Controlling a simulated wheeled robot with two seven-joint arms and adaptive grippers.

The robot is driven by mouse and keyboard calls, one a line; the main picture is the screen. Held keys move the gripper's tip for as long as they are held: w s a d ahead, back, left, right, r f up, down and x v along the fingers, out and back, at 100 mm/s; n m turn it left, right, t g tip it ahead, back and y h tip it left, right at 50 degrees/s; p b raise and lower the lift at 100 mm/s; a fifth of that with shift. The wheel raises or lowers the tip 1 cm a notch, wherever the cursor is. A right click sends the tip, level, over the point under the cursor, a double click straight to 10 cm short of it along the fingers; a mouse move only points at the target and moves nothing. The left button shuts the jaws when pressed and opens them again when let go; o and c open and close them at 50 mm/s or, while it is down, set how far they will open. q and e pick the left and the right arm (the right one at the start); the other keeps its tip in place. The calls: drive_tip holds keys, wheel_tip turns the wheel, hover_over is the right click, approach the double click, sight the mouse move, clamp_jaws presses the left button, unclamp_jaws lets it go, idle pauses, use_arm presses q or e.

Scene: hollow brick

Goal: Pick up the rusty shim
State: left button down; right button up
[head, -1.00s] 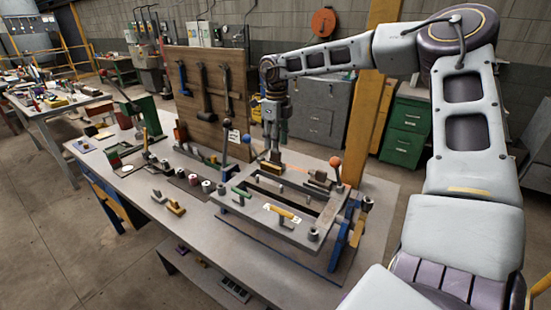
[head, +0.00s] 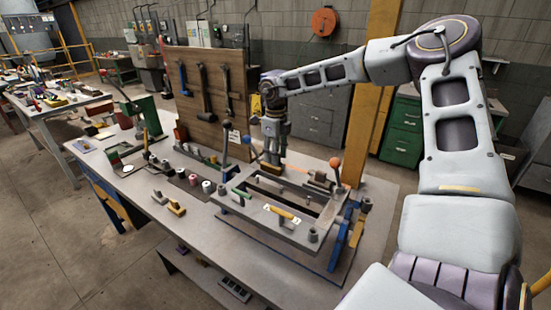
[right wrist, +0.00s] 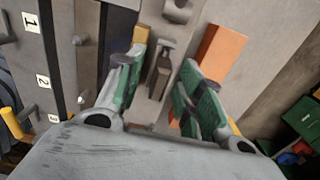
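A flat orange-brown strip, which looks like the rusty shim (right wrist: 222,52), lies on the grey surface in the right wrist view, at the upper right. In the head view a thin orange-brown strip (head: 297,168) shows at the back of the grey frame fixture (head: 262,222), just right of my right gripper. My right gripper (head: 272,161) points down over the fixture's back edge. In the right wrist view its green-padded fingers (right wrist: 158,92) are apart with nothing held between them. The strip is beyond the right finger, outside the gap. My left gripper is out of view.
A small dark metal clamp piece (right wrist: 160,72) shows between the fingers in the right wrist view. An orange-knobbed lever (head: 335,164) and a dark-knobbed lever (head: 224,141) stand beside the fixture. A wooden tool board (head: 205,95) rises behind the bench.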

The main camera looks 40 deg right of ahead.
drive_tip(key=shift+c, duration=0.4)
clamp_jaws()
idle(0.4)
wheel_tip(320, 180, up, 18)
idle(0.7)
idle(0.4)
